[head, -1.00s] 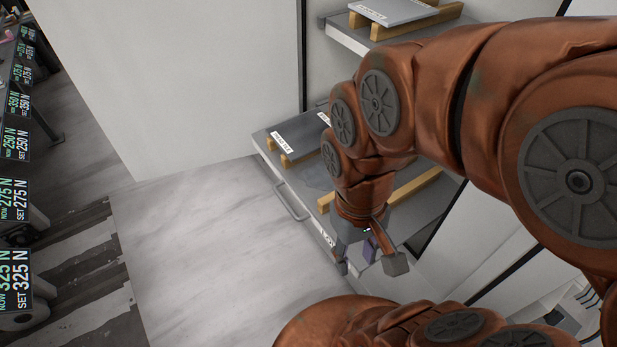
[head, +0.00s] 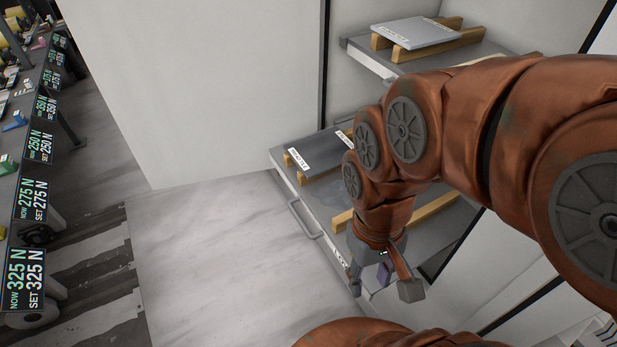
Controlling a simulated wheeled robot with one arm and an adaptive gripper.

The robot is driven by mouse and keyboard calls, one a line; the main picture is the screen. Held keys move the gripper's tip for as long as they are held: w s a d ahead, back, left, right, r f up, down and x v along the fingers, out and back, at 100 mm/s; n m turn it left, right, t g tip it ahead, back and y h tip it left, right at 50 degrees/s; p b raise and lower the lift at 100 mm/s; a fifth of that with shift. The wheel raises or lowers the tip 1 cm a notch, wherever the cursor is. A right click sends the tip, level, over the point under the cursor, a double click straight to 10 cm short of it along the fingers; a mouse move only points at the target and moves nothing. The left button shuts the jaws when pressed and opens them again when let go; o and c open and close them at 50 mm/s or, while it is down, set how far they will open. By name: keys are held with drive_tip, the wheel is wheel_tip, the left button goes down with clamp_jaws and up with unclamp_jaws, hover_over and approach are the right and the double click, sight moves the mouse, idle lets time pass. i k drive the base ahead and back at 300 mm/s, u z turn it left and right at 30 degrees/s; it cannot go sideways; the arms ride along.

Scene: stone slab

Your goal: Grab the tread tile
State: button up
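A dark grey tile (head: 322,150) lies on wooden strips on the pulled-out lower shelf, with white labels at its edge. A light grey tile (head: 415,36) lies on wooden strips on the upper shelf, also labelled. The label text is too small to read surely, so I cannot tell which is the tread tile. My gripper (head: 384,284) points down near the front edge of the lower shelf, right of and nearer than the dark tile. Its fingers are apart, with a small purple part showing between them. My arm hides much of the lower shelf.
The lower shelf (head: 322,205) has a front handle (head: 304,220) and another wooden strip (head: 434,208) partly behind my arm. A pale stone floor area (head: 220,250) is clear at left. Force displays (head: 27,280) line the far left. A white wall panel (head: 215,90) stands behind.

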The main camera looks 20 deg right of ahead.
sight(319, 153)
drive_tip(key=u, duration=0.2)
drive_tip(key=k, duration=0.95)
drive_tip(key=u, duration=1.6)
drive_tip(key=i, duration=1.8)
drive_tip(key=z, duration=1.1)
drive_tip(key=i, duration=0.35)
drive_tip(key=z, duration=0.4)
